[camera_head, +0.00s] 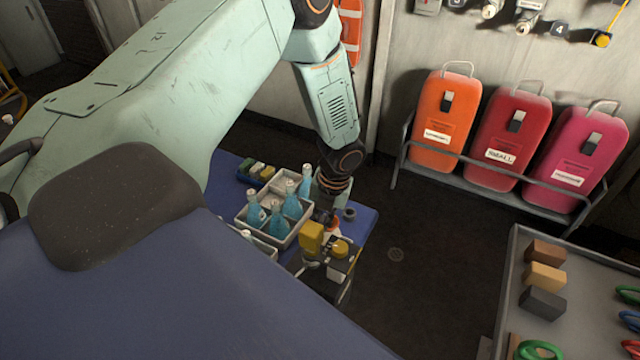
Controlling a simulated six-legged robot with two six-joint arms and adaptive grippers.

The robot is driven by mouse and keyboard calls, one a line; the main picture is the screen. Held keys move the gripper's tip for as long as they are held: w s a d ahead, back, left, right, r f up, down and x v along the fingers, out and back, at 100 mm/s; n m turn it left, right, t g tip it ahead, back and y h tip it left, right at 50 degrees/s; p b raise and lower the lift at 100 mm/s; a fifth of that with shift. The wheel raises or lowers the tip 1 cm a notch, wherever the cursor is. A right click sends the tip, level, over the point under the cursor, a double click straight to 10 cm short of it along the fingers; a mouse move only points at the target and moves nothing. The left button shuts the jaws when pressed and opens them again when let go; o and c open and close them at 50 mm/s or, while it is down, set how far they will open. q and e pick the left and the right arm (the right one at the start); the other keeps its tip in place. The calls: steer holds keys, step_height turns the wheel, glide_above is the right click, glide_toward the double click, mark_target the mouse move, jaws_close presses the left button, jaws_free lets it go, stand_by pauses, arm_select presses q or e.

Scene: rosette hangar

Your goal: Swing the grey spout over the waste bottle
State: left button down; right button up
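My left arm comes in from the left and reaches down to the blue table (362,222). My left gripper (326,216) is low beside the bottle tray, small and dark, and whether its fingers are open or shut does not show. Just below it stands a yellow and black device (312,238) with an orange and white part (334,229) near its top. I cannot clearly make out the grey spout. Several bottles with blue liquid (278,217) stand in a light grey tray (251,228); I cannot tell which bottle is the waste bottle. My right gripper is not in view.
A small dark grey round piece (349,214) lies on the table right of the gripper. A blue holder (256,172) with coloured blocks is at the back left. Orange, red and pink cases (508,138) stand on a rack. A grey tray table (511,270) is at right; floor between is clear.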

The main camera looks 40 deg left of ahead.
arm_select(q)
steer(key=shift+w+d+r+m, duration=0.2)
steer(key=shift+w+d+m, duration=0.2)
steer(key=shift+m, duration=0.2)
steer(key=c, duration=1.5)
jaws_free()
steer(key=shift+s+d, duration=0.15)
steer(key=shift+s, duration=0.05)
steer(key=shift+o, duration=0.2)
steer(key=shift+f, duration=0.1)
step_height(320, 180, up, 12)
steer(key=d, duration=0.1)
steer(key=shift+w+d, duration=0.3)
steer(key=shift+d, duration=0.1)
steer(key=shift+f, duration=0.1)
